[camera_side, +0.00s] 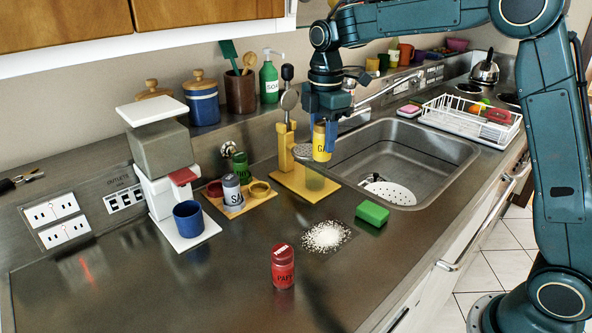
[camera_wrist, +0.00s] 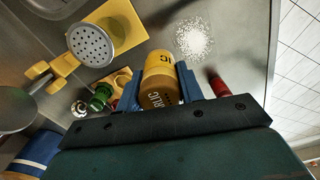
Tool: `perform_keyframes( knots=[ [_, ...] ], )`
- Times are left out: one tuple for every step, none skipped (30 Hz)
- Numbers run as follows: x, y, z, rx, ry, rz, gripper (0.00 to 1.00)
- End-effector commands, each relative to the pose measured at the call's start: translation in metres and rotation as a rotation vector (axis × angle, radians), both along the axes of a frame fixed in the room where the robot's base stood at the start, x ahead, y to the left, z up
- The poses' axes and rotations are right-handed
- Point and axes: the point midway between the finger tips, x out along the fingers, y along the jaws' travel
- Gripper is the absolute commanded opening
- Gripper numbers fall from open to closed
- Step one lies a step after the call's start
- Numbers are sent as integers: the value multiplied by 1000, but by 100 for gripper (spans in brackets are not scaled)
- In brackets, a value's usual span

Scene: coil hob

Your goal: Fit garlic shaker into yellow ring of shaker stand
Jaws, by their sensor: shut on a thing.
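My gripper (camera_side: 326,112) is shut on the yellow garlic shaker (camera_side: 321,145), which hangs roughly upright above the counter near the sink's left edge. In the wrist view the garlic shaker (camera_wrist: 158,68) sits between the blue fingers of my gripper (camera_wrist: 160,88), its brown lettered end towards the camera. The shaker stand (camera_side: 238,208) is to the left on the counter. Its yellow ring (camera_side: 260,189) looks empty, and so does its red ring (camera_side: 215,189). A white-grey salt shaker (camera_side: 232,192) and a green shaker (camera_side: 241,168) are in the stand. The stand (camera_wrist: 122,77) is partly hidden in the wrist view.
A yellow device (camera_side: 284,150) with a perforated head stands between the stand and my gripper. A blue mug (camera_side: 188,218) is left of the stand.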

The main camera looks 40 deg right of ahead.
Motion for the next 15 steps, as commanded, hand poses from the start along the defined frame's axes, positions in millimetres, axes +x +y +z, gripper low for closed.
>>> perform_keyframes(
  knots=[
    [1,0,10,0,-4,0,13],
    [1,0,16,0,-4,0,13],
    [1,0,22,0,-3,0,13],
    [0,0,26,0,-3,0,13],
    [1,0,30,0,-4,0,13],
    [1,0,34,-1,-3,0,13],
    [1,0,37,0,-3,0,13],
    [1,0,40,0,-3,0,13],
    [0,0,43,0,-2,0,13],
    [0,0,45,0,-2,0,13],
    [0,0,47,0,-2,0,13],
    [0,0,49,0,-2,0,13],
    [0,0,50,0,-1,0,13],
    [0,0,50,0,-1,0,13],
    [0,0,51,0,-1,0,13]
  ],
)
